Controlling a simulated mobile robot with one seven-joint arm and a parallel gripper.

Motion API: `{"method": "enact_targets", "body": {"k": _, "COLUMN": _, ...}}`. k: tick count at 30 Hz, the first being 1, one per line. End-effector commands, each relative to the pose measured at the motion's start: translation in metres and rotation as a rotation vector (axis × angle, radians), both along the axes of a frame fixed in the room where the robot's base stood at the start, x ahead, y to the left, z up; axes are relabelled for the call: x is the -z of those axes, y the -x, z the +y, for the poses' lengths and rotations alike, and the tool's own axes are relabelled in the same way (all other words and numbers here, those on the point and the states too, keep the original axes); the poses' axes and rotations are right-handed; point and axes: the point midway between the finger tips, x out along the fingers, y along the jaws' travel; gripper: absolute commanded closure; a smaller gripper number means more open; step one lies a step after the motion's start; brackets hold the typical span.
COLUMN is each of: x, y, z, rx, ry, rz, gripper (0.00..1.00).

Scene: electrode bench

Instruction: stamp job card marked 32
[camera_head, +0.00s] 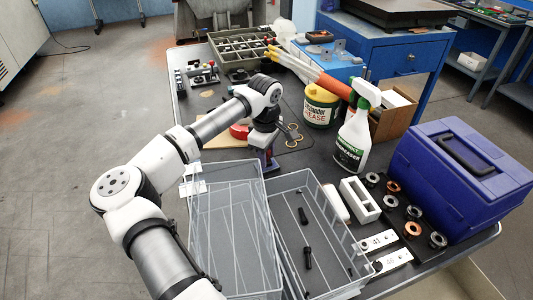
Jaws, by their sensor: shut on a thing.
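My gripper (265,152) is at the end of the white arm, low over the middle of the bench, just beyond the clear bins. It is shut on a small dark bluish thing, mostly hidden by the gripper; I cannot tell whether it is a stamp. Two white tags with numbers lie at the bench's front right: one tag (377,242) seems to read 41, and the number on the other tag (391,262) is too small to tell. I cannot make out a card marked 32. A tan board (222,141) lies left of my gripper, partly hidden by the arm.
Two clear bins, left (235,230) and right (290,215), stand in front; the right holds dark bolts. A spray bottle (353,140), yellow grease tub (320,107), white block (360,200), several metal rings and a blue toolbox (455,180) crowd the right. A divided tray (240,52) stands behind.

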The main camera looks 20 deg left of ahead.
Motion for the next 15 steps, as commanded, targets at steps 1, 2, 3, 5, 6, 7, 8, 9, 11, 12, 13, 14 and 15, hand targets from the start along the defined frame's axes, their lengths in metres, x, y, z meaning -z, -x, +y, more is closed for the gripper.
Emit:
{"method": "enact_targets", "body": {"k": 1, "x": -0.0001, "y": 0.0000, "z": 0.0000, "rx": 0.000, "ry": 0.000, "rz": 0.000, "gripper": 0.78}}
{"method": "enact_targets", "body": {"k": 2, "x": 0.0000, "y": 0.0000, "z": 0.0000, "rx": 0.000, "ry": 0.000, "rz": 0.000, "gripper": 0.78}}
{"method": "enact_targets", "body": {"k": 3, "x": 0.0002, "y": 0.0000, "z": 0.0000, "rx": 0.000, "ry": 0.000, "rz": 0.000, "gripper": 0.78}}
{"method": "enact_targets", "body": {"k": 5, "x": 0.0007, "y": 0.0000, "z": 0.0000, "rx": 0.000, "ry": 0.000, "rz": 0.000, "gripper": 0.78}}
{"method": "enact_targets", "body": {"k": 6, "x": 0.0011, "y": 0.0000, "z": 0.0000, "rx": 0.000, "ry": 0.000, "rz": 0.000, "gripper": 0.78}}
{"method": "enact_targets", "body": {"k": 7, "x": 0.0015, "y": -0.0001, "z": 0.0000, "rx": 0.000, "ry": 0.000, "rz": 0.000, "gripper": 0.78}}
{"method": "enact_targets", "body": {"k": 8, "x": 0.0019, "y": -0.0001, "z": 0.0001, "rx": 0.000, "ry": 0.000, "rz": 0.000, "gripper": 0.78}}
{"method": "enact_targets", "body": {"k": 9, "x": 0.0024, "y": 0.0000, "z": 0.0000, "rx": 0.000, "ry": 0.000, "rz": 0.000, "gripper": 0.78}}
{"method": "enact_targets", "body": {"k": 11, "x": 0.0031, "y": -0.0001, "z": 0.0001, "rx": 0.000, "ry": 0.000, "rz": 0.000, "gripper": 0.78}}
{"method": "enact_targets", "body": {"k": 12, "x": 0.0036, "y": -0.0001, "z": 0.0000, "rx": 0.000, "ry": 0.000, "rz": 0.000, "gripper": 0.78}}
{"method": "enact_targets", "body": {"k": 13, "x": 0.0040, "y": -0.0001, "z": 0.0000, "rx": 0.000, "ry": 0.000, "rz": 0.000, "gripper": 0.78}}
{"method": "enact_targets", "body": {"k": 14, "x": 0.0043, "y": 0.0000, "z": 0.0001, "rx": 0.000, "ry": 0.000, "rz": 0.000, "gripper": 0.78}}
{"method": "enact_targets", "body": {"k": 15, "x": 0.0048, "y": 0.0000, "z": 0.0000, "rx": 0.000, "ry": 0.000, "rz": 0.000, "gripper": 0.78}}
